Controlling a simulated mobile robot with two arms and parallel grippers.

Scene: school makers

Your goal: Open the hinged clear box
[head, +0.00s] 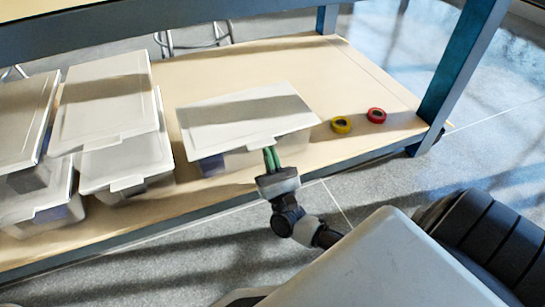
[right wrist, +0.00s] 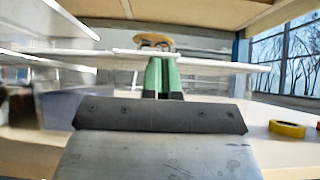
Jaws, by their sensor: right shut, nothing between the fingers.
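The hinged clear box (head: 212,165) stands alone on the wooden shelf, right of the stacked boxes. Its white lid (head: 250,118) lies over the top and looks closed; I cannot tell if its front edge is slightly raised. My right gripper (head: 270,154) is at the front edge of the lid, near the middle. Its green fingers are shut with nothing between them. In the right wrist view the fingers (right wrist: 160,74) reach up to the lid's front edge (right wrist: 205,64), at a small tab. Whether they touch it is unclear. My left gripper is not in view.
Several similar lidded boxes (head: 108,92) are stacked at the left. A yellow tape roll (head: 341,125) and a red tape roll (head: 376,115) lie right of the box. A blue post (head: 455,75) stands at the right, and a beam crosses above. The shelf behind the box is clear.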

